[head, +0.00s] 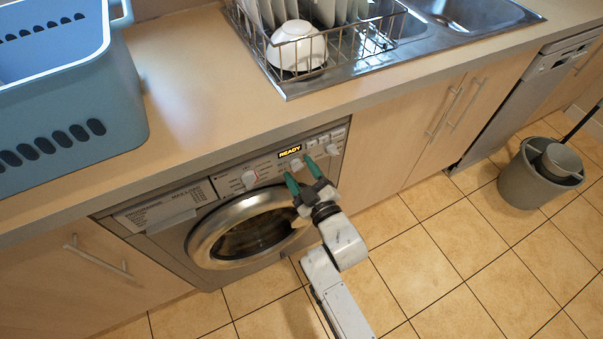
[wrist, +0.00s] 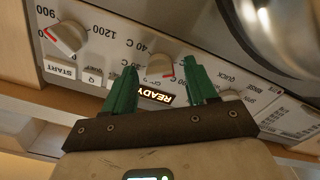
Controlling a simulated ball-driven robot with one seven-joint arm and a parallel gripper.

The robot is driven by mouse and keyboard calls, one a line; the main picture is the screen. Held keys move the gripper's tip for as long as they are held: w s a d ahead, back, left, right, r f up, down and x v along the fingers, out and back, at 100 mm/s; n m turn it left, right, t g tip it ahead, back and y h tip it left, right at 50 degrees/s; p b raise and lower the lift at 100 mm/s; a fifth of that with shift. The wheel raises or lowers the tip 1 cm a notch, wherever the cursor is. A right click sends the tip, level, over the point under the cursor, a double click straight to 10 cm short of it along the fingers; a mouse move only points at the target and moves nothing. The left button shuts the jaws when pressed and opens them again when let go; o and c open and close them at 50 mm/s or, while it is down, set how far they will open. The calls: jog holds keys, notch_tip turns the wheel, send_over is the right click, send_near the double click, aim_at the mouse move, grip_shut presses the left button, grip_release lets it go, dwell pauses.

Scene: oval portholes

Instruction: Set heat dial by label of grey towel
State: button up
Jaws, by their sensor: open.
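The washing machine (head: 165,215) is built in under the counter, with a round door at its front. Its heat dial (head: 297,164) is the middle knob of the panel. In the wrist view this dial (wrist: 160,66) has a red mark and "30" and "40 C" labels near it. My gripper (head: 302,174) is open, its green fingers pointing at the panel. In the wrist view the fingers (wrist: 159,68) lie either side of the heat dial in the picture; I cannot tell whether they touch it. I cannot make out a grey towel or its label.
A program dial (head: 250,178) and a spin dial (head: 332,150) flank the heat dial. The display (head: 289,152) reads READY. A blue basket (head: 65,100) and a dish rack (head: 335,45) stand on the counter. A grey bucket (head: 525,185) stands on the open tiled floor.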

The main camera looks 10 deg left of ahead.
jog(key=c, duration=1.1)
jog(key=shift+o, duration=0.2)
jog(key=shift+m, duration=0.3)
jog(key=o, duration=1.1)
jog(key=shift+c, duration=0.2)
